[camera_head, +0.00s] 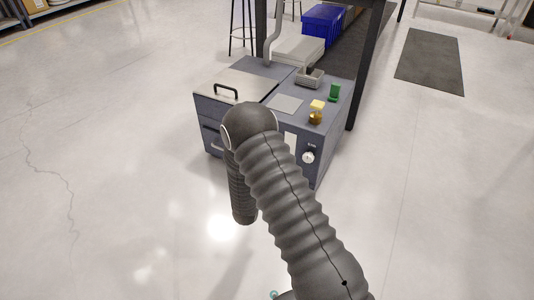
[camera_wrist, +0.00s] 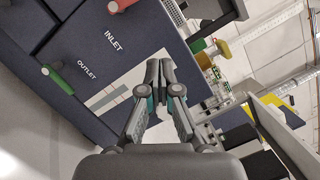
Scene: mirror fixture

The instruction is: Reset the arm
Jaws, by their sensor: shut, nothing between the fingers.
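My arm (camera_head: 295,205), in a ribbed dark grey cover, reaches up from the bottom of the head view and bends down at its far end. My gripper (camera_wrist: 158,75) shows in the wrist view, with its fingertips together and nothing between them. It is hidden in the head view. Beyond the fingers is a dark blue-grey panel (camera_wrist: 105,75) marked INLET and OUTLET. A red handle (camera_wrist: 116,5) and a green handle (camera_wrist: 58,80) stick out from it. I cannot tell the exact gap between fingertips and panel.
A grey cabinet (camera_head: 208,106) with a lid handle (camera_head: 226,91), a white knob (camera_head: 308,157), a green part (camera_head: 334,93) and a yellow-topped part (camera_head: 317,106) stands beyond my arm. A blue crate (camera_head: 322,25) and dark mat (camera_head: 430,60) lie behind. Floor at left is clear.

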